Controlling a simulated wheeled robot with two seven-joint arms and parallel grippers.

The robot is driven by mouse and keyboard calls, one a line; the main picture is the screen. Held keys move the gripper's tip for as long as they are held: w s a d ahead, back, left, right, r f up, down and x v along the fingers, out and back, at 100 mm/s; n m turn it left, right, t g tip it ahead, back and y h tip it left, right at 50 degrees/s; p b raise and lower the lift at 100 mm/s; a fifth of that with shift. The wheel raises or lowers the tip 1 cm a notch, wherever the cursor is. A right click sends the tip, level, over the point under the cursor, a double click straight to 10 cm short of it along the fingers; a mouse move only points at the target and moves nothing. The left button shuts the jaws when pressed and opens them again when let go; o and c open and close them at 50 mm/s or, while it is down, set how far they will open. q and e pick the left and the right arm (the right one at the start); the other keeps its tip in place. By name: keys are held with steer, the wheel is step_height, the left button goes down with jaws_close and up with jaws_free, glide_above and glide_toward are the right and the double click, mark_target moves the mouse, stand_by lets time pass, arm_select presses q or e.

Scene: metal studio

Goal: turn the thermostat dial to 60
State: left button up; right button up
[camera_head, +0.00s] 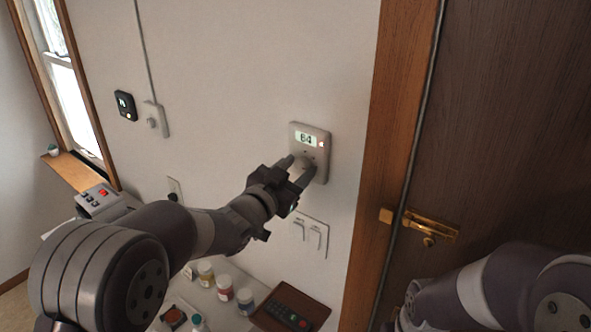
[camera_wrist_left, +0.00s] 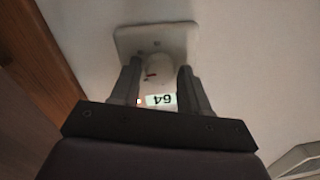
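The thermostat (camera_head: 322,146) is a pale box on the wall in the head view, and its screen (camera_head: 305,138) reads 64. The wrist view shows the thermostat (camera_wrist_left: 183,36) upside down, with the same number on its screen (camera_wrist_left: 161,99). Its round pale dial (camera_wrist_left: 156,72) sits between the two fingers of my left gripper (camera_wrist_left: 159,75). In the head view my left gripper (camera_head: 300,168) covers much of the dial. My right gripper is out of view; only my right arm shows at bottom right.
Light switches (camera_head: 308,234) are below the thermostat. A wooden door frame (camera_head: 385,150) and a door with a brass latch (camera_head: 430,226) stand to the right. Below are a brown tray (camera_head: 318,308) with a remote (camera_head: 288,314) and several small bottles (camera_head: 224,287).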

arm_select(q)
steer(key=c, duration=0.6)
steer(key=shift+n, duration=0.3)
steer(key=n, duration=0.3)
steer(key=shift+r+n, duration=0.1)
steer(key=shift+n, duration=0.2)
steer(key=n+p, duration=0.2)
steer(key=n, duration=0.2)
steer(key=shift+n, duration=0.3)
steer(key=shift+g, duration=0.3)
steer(key=o, duration=1)
